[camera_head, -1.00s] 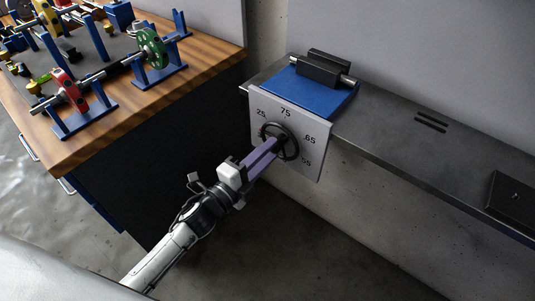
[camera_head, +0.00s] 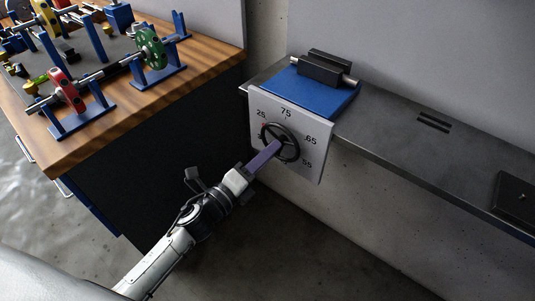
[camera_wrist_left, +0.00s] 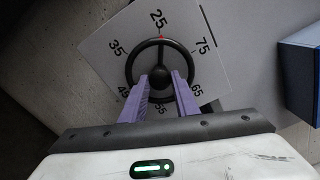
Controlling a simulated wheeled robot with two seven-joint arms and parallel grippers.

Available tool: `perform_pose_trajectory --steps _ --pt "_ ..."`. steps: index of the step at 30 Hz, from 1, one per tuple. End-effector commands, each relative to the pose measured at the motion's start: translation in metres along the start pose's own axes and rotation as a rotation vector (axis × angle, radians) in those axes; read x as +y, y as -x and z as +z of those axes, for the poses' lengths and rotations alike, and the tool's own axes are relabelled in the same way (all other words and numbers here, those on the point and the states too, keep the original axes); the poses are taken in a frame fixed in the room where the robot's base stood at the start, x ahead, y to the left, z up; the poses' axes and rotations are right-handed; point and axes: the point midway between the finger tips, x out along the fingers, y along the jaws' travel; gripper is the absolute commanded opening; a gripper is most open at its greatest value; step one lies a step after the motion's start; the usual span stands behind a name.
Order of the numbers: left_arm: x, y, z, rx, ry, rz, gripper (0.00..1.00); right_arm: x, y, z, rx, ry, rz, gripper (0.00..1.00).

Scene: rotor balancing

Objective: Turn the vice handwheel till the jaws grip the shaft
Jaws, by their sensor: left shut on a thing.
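The black handwheel (camera_head: 290,130) sits on a pale numbered plate (camera_head: 313,165) at the front of the vice. It also shows in the left wrist view (camera_wrist_left: 133,60), with a red mark by the 25. My left gripper (camera_head: 277,146) has its purple fingers at the middle of the wheel, shut on it; they reach the hub in the left wrist view (camera_wrist_left: 162,82). The vice's dark jaws (camera_head: 325,68) stand on a blue base (camera_head: 310,95). The silver shaft (camera_head: 348,80) lies between them, its ends sticking out. Any gap at the shaft is too small to tell. My right gripper is out of view.
The grey bench (camera_head: 390,145) runs right from the vice, with a dark block (camera_head: 515,197) at its far end. A wooden table (camera_head: 205,75) on the left holds blue stands with red and green rotors. Open floor lies between them.

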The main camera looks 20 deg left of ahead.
Motion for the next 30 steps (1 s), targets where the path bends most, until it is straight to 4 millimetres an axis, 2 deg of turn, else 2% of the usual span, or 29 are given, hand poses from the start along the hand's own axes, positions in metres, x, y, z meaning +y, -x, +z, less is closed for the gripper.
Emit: perform_pose_trajectory --steps 8,9,12,23,26,30 --pt "0.001 0.001 0.0 0.001 -0.005 0.002 0.05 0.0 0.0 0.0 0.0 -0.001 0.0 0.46" --pt "0.001 0.0 0.0 0.001 -0.005 0.002 0.31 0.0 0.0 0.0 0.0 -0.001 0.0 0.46" --pt "0.001 0.0 0.0 0.001 -0.004 0.002 0.46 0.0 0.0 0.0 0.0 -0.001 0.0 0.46" --pt "0.001 0.005 0.0 0.0 -0.001 0.002 0.46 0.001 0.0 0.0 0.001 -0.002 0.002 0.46" --pt "0.002 0.018 -0.001 0.001 0.0 0.004 0.46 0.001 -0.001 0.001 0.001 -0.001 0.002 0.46" --pt "0.003 0.045 -0.001 0.001 0.0 0.005 0.46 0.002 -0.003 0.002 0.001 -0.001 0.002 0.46"
